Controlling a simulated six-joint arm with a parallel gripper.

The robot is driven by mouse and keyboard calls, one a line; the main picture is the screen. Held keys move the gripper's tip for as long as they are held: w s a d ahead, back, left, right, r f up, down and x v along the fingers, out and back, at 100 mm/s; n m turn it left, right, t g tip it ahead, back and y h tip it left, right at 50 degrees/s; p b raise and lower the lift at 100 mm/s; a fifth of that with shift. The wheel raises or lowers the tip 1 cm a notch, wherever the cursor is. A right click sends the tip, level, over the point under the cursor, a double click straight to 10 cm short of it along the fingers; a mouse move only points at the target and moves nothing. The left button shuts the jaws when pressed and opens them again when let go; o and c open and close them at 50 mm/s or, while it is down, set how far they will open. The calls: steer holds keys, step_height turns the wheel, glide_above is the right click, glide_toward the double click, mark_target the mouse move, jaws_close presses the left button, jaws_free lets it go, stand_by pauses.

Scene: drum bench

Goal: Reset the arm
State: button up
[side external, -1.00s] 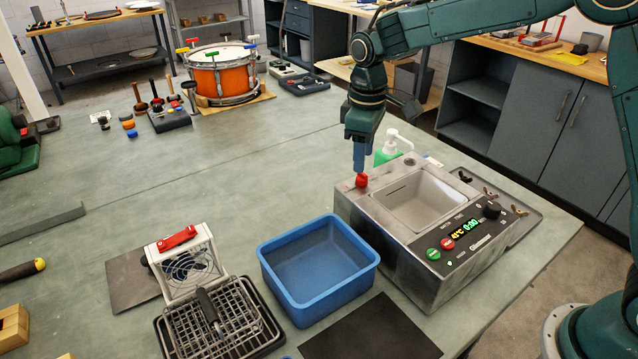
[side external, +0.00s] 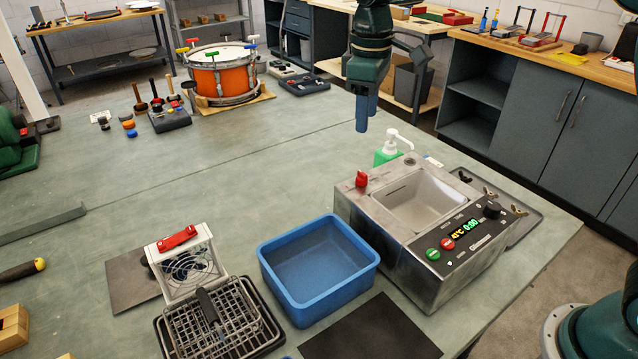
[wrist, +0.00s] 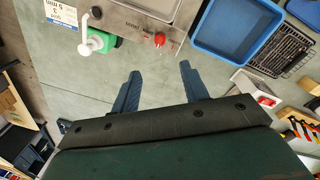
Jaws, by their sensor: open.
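My gripper (side external: 364,113) hangs in the air above the bench, behind the steel ultrasonic-type bath (side external: 385,238), with blue fingers pointing down. In the wrist view my gripper (wrist: 160,80) shows its two fingers apart with nothing between them. The red knob (side external: 361,179) stands on the bath's back left corner, clear of the fingers. It also shows in the wrist view, a red knob (wrist: 159,40) beyond the fingertips.
A green bottle with a white pump (side external: 390,147) stands behind the bath. A blue bin (side external: 318,268), a wire rack (side external: 215,325) and a small fan (side external: 186,264) stand to the left. An orange drum (side external: 222,78) is at the back. The middle of the bench (side external: 230,180) is clear.

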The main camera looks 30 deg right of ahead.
steer(key=s+d+r+m+t, duration=0.1)
steer(key=s+d+r+m, duration=0.15)
steer(key=s, duration=0.55)
steer(key=s+d+r+m+t, duration=0.1)
steer(key=s+d+r+t, duration=0.1)
steer(key=s+d+r, duration=0.35)
steer(key=s+f+m+t, duration=0.1)
steer(key=s+f, duration=0.2)
steer(key=s, duration=0.5)
steer(key=s+f+m+t, duration=0.1)
steer(key=s+f+m, duration=0.1)
steer(key=s, duration=0.6)
steer(key=shift+s+f+y, duration=0.3)
steer(key=shift+s+f, duration=0.1)
steer(key=shift+f, duration=0.45)
steer(key=shift+d, duration=0.1)
